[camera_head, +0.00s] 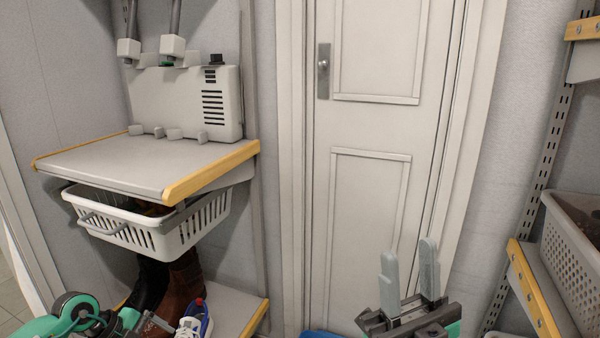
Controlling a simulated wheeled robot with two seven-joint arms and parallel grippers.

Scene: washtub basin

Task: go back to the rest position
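My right gripper (410,272) shows at the bottom, right of centre, in front of the white door. Its two grey fingers point up with a narrow gap between them, and I see nothing in the gap. My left arm comes in at the bottom left corner, with green and dark parts. A grey end part of the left gripper (150,322) shows low beside a white shoe, but its fingers are not clear.
A shelf (120,165) with yellow edges holds a white box-shaped unit (185,105). A white basket (150,225) hangs below it, above brown boots (187,285) and a shoe (195,318). A door (375,120) is centre. Another basket (575,240) stands on the right shelf.

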